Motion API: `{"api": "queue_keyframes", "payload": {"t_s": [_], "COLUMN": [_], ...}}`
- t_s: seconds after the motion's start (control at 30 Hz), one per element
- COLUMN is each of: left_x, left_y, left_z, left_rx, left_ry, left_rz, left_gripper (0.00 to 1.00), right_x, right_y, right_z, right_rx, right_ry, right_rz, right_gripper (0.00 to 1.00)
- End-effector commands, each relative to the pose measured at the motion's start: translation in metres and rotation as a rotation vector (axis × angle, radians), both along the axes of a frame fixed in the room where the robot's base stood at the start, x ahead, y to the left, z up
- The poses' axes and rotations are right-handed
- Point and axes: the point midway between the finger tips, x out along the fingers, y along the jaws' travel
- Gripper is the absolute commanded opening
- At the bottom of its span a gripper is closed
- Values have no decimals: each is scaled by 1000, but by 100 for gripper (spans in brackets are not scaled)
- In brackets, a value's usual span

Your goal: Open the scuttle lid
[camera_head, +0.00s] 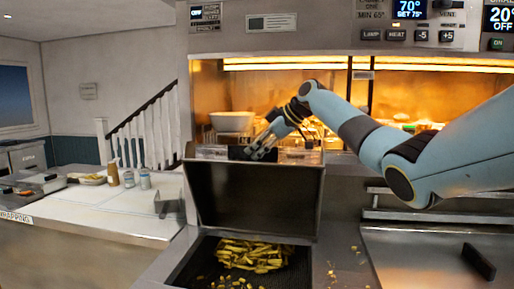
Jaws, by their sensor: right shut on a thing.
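The scuttle lid (255,195) is a dark metal panel with a lighter rim. It stands raised, roughly upright, at the back of the scuttle (188,262), whose opening faces up in front of it. Chips (250,254) lie on the dark perforated floor inside. My right gripper (262,150) is at the upper edge of the lid and is shut on it; the exact grip is partly hidden behind the edge. My left gripper does not show.
The lit heated cabinet (400,90) is behind the lid, with a white bowl (232,122) inside. A wrapping counter (110,215) with bottles (145,180) is at left. A metal tray (430,260) with a dark handle is at right.

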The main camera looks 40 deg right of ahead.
Motion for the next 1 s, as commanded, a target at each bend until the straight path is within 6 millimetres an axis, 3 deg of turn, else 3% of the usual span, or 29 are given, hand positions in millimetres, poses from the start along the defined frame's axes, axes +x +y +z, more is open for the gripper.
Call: {"api": "queue_keyframes", "payload": {"t_s": [0.2,0.23,0.3,0.77,1.0], "left_x": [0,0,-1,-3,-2], "left_y": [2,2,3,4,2], "left_z": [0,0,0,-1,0], "left_rx": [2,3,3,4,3], "left_ry": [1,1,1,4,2], "left_rz": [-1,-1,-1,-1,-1], "left_gripper": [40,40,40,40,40], "right_x": [-2,-2,-2,-4,-29], "right_y": [-3,-3,-3,-4,-14], "right_z": [-7,-7,-7,-7,21], "right_rx": [-10,-10,-9,-7,-13], "right_ry": [10,10,11,15,8], "right_rz": [-2,-2,-2,-4,-4], "right_gripper": [0,32,41,42,42]}}
